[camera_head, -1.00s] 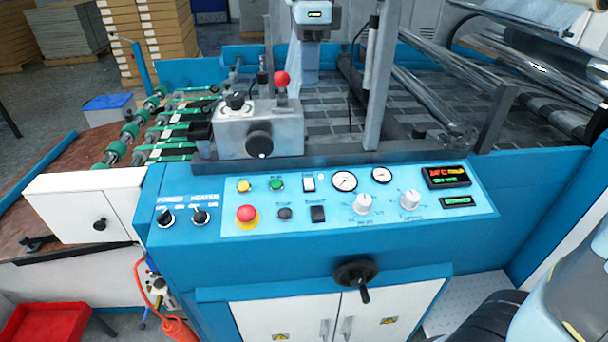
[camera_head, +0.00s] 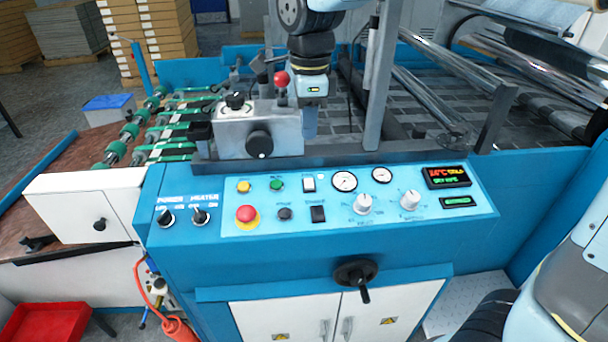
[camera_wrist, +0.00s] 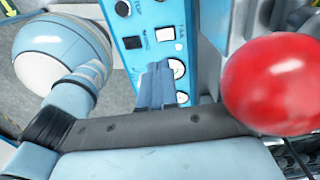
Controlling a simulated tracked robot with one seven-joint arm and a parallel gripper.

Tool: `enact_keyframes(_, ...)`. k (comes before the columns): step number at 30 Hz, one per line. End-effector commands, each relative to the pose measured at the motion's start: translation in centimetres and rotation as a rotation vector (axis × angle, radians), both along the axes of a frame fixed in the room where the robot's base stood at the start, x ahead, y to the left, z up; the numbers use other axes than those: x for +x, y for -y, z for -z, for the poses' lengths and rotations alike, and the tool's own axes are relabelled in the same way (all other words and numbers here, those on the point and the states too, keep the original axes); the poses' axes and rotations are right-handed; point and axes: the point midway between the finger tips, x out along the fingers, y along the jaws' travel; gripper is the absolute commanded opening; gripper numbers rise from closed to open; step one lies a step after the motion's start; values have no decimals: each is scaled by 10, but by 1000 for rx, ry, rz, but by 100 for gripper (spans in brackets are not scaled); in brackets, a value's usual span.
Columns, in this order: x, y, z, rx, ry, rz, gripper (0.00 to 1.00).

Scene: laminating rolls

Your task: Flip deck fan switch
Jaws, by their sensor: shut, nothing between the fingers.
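The blue control panel carries a white rocker switch (camera_head: 309,184) between a green button and a round gauge. A black rocker switch (camera_head: 317,214) sits below it. I cannot read which label names the deck fan. In the wrist view the white rocker (camera_wrist: 166,34) and the black rocker (camera_wrist: 132,42) show beyond the fingers. My gripper (camera_head: 310,128) is shut and empty, pointing down behind the panel's upper edge, apart from both switches. Its fingers also show in the wrist view (camera_wrist: 156,85).
A grey metal block (camera_head: 258,132) with knobs stands left of my gripper. Its red ball lever (camera_head: 282,78) is close to my wrist and large in the wrist view (camera_wrist: 275,85). A grey upright post (camera_head: 381,85) rises at right. A red emergency button (camera_head: 246,213) lies lower left.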

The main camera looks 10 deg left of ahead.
Motion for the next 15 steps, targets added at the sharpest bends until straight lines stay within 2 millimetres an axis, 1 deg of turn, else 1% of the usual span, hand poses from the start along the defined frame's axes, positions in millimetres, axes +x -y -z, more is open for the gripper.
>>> enact_keyframes(1, 0, 0, 10, -2, -1, 0, 0)
enact_keyframes(3, 0, 0, 23, -3, -2, 0, 0)
enact_keyframes(15, 2, 0, 92, -3, -2, 0, 0)
